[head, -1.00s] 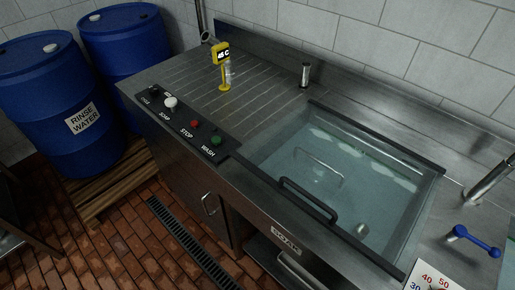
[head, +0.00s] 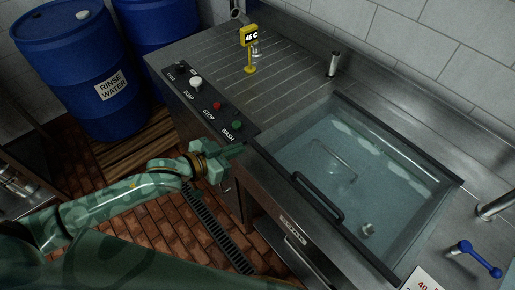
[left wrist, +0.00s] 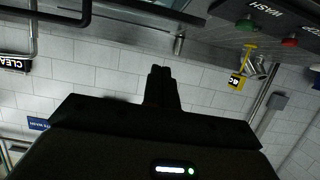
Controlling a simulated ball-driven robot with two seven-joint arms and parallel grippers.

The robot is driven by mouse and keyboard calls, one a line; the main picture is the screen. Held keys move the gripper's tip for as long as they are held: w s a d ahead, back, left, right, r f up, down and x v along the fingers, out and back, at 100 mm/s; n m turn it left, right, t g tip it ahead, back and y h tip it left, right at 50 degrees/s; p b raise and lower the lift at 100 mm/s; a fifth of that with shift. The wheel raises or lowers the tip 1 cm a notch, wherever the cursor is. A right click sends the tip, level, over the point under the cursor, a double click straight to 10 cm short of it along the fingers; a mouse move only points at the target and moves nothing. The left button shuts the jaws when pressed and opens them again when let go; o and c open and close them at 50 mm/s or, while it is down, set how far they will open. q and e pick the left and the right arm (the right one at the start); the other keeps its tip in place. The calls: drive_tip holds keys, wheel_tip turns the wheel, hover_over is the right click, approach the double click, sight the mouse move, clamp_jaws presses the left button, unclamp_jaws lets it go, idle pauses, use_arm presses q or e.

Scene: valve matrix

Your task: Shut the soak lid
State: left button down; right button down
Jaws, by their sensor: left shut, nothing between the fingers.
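The soak lid (head: 318,199) is a clear pane with a dark frame and a dark bar handle on its front edge, at the right in the head view. It appears to lie flat over the water-filled soak basin; I cannot tell whether it is fully seated. A wire handle shows through it in the water. My left gripper (head: 238,149) is shut and empty, near the counter's front edge, left of the lid and close to the WASH button. Its closed fingers show in the left wrist view (left wrist: 161,75). My right gripper is not in view.
A control panel with a green WASH button (head: 237,125) and a red STOP button (head: 217,106) lies beside the lid. A blue lever (head: 478,258) is at right. Blue barrels (head: 80,70) stand left.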

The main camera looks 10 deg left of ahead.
use_arm(q)
drive_tip(key=b, duration=0.1)
hover_over(256, 167)
drive_tip(key=w, duration=0.1)
wheel_tip(256, 167, down, 3)
wheel_tip(256, 167, down, 3)
drive_tip(key=shift+d+r+b, duration=0.1)
drive_tip(key=shift+d+b, duration=0.05)
drive_tip(key=shift+b, duration=0.35)
drive_tip(key=shift+s+f, duration=0.15)
drive_tip(key=shift+f, duration=0.4)
drive_tip(key=shift+f, duration=0.15)
drive_tip(key=f+t+b, duration=0.1)
drive_tip(key=f+b, duration=0.2)
drive_tip(key=b, duration=0.2)
drive_tip(key=f+t+h+b, duration=0.1)
drive_tip(key=f+b, duration=0.2)
drive_tip(key=b, duration=0.2)
drive_tip(key=shift+s+f+h, duration=0.1)
drive_tip(key=shift+s+h, duration=0.1)
drive_tip(key=shift+h, duration=0.1)
drive_tip(key=shift+a, duration=0.2)
drive_tip(key=shift+s, duration=0.1)
